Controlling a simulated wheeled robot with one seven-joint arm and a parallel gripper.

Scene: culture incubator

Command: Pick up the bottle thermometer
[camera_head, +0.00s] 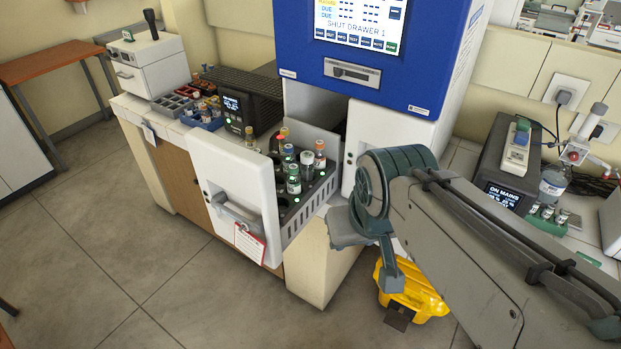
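No thing in view can be told for sure as the bottle thermometer. A clear capped bottle (553,186) stands on the right bench, and I cannot tell whether a thermometer is in it. Several small bottles (293,180) with coloured caps stand in the open drawer (236,190) of the blue and white machine. My gripper (368,262) hangs in front of the machine, right of the drawer. Its two fingers look apart, with nothing seen between them. It is away from the clear bottle and from the drawer bottles.
The blue machine (400,85) shows "SHUT DRAWER 1". A dark box (500,160) reading "ON MAINS" and small vials (547,213) are near the clear bottle. A yellow object (412,296) sits low by the cabinet. The left bench holds trays (172,104).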

